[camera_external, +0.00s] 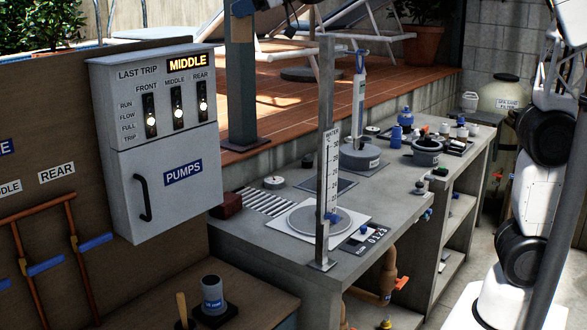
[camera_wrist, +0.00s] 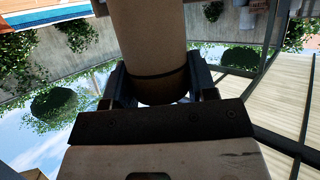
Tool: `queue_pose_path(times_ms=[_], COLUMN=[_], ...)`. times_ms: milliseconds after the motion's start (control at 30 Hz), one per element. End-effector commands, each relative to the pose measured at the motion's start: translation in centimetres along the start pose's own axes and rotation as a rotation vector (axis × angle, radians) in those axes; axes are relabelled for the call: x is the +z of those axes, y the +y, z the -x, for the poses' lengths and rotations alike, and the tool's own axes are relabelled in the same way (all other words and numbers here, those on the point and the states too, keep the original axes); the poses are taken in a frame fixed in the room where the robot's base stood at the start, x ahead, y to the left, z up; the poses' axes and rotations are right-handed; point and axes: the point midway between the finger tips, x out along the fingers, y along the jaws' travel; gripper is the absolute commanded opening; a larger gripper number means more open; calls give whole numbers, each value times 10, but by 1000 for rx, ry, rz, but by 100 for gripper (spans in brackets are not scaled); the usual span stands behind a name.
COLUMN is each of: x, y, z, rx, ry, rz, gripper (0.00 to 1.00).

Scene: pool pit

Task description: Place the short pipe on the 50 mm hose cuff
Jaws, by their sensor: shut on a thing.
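In the wrist view my gripper (camera_wrist: 158,86) is shut on a tan cylinder (camera_wrist: 148,35), which looks like the short pipe. A dark band rings it near the jaws, and its far end runs out of the picture. In the external view my arm rises out of the top right, and I cannot make out the gripper or pipe clearly there. A grey upright cylinder with a blue label (camera_external: 213,294) stands on a dark base on the low bench at the bottom. It may be the hose cuff; its label is too small to read. The pipe is not seen touching it.
A pump box (camera_external: 160,140) stands above the low bench. A wooden-handled tool (camera_external: 182,309) stands beside the labelled cylinder. A metal post with a scale (camera_external: 327,160) rises from the grey counter (camera_external: 345,262). Several pots and fittings crowd the counter's far end.

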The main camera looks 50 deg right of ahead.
Motion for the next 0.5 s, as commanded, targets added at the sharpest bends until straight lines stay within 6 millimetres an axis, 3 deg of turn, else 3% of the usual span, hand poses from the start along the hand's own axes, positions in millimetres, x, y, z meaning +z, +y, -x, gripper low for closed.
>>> queue_pose_path(times_ms=[500], x=[-13], y=[-68], z=[-12], rx=[-93], ry=[0], rz=[38], gripper=[27])
